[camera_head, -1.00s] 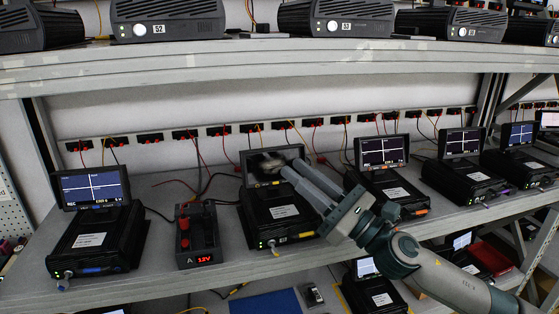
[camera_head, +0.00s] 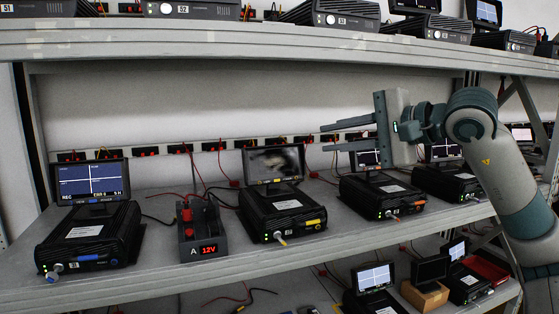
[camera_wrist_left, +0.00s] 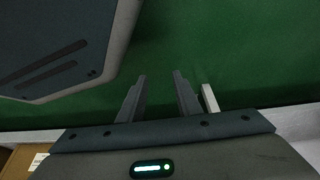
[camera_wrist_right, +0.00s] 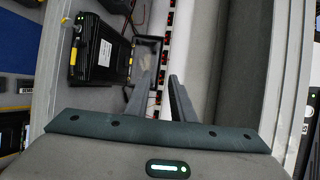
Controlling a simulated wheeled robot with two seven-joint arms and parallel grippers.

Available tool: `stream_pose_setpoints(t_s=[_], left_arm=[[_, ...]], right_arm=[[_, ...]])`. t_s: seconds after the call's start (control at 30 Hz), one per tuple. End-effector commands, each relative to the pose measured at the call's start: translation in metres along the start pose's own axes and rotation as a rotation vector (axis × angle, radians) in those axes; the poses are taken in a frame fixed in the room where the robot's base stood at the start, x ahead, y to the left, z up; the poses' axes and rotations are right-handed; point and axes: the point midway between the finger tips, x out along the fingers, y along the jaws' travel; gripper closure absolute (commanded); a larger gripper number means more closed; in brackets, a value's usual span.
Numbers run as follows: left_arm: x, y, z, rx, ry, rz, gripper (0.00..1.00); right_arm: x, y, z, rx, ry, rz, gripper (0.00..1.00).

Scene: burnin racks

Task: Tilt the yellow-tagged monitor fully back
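The yellow-tagged monitor is a black ribbed box (camera_head: 283,212) with a yellow tag (camera_head: 313,223) on its front, standing mid-shelf. Its hinged screen (camera_head: 273,164) stands up at the back edge, with a blurry grey picture; its exact tilt is hard to tell. The unit also shows in the right wrist view (camera_wrist_right: 98,52). My right gripper (camera_head: 325,138) is open and empty, up and to the right of that screen, apart from it, fingers pointing left. My left gripper (camera_wrist_left: 160,76) is open and empty over a green surface, outside the head view.
A 12V supply (camera_head: 201,231) stands left of the unit, and a blue-tagged monitor (camera_head: 90,238) farther left. An orange-tagged monitor (camera_head: 383,194) stands to the right. Red and black cables run behind. The upper shelf (camera_head: 200,45) hangs above with several boxes.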

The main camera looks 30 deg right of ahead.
Motion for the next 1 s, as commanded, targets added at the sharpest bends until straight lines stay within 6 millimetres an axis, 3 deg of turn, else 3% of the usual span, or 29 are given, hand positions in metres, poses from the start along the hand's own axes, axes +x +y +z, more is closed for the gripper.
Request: stream_pose_setpoints(t_s=[0.13, 0.57, 0.77, 1.0], left_arm=[[0.002, 0.000, -0.005, -0.001, 0.009, 0.001, 0.69], [0.000, 0.001, -0.006, 0.000, 0.013, 0.001, 0.69], [-0.002, 0.005, -0.013, 0.002, 0.049, 0.005, 0.69], [-0.007, 0.015, -0.029, 0.010, 0.136, 0.017, 0.69]], right_arm=[[-0.011, -0.004, -0.016, 0.004, 0.068, -0.006, 0.78], [-0.009, -0.005, -0.016, 0.005, 0.068, -0.004, 0.78], [0.004, -0.006, -0.017, 0.006, 0.066, -0.004, 0.78], [0.039, -0.007, -0.018, 0.008, 0.064, -0.004, 0.78]])
